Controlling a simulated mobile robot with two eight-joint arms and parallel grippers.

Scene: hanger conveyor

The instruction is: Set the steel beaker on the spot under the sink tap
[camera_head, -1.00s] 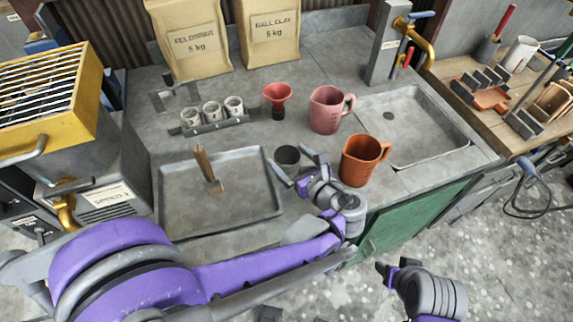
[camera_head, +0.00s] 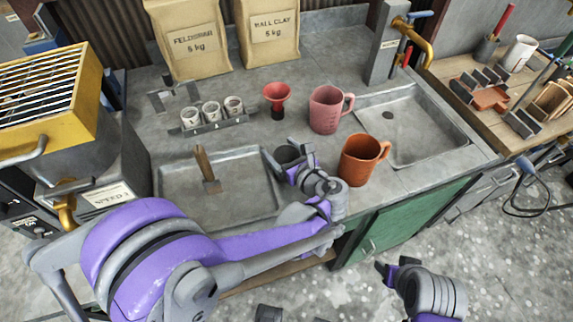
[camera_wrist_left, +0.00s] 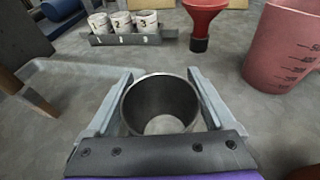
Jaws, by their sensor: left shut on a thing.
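The steel beaker (camera_head: 287,155) is a dark grey open cup on the counter, right of the tray. My left gripper (camera_head: 290,165) is around it and shut on it; in the left wrist view the beaker (camera_wrist_left: 160,104) is upright between the two fingers (camera_wrist_left: 160,100). Whether its base touches the counter is hidden. The sink (camera_head: 420,130) is a shallow grey basin at the right, with a drain in it. The brass tap (camera_head: 420,45) stands on a grey post behind it. My right gripper (camera_head: 388,270) is low at the bottom right, away from the counter; its fingers are unclear.
A pink jug (camera_head: 325,112) and an orange jug (camera_head: 360,160) stand between the beaker and the sink. A red funnel (camera_head: 277,97) and a rack of small cups (camera_head: 215,122) are behind. A metal tray (camera_head: 235,200) with a scraper lies left.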

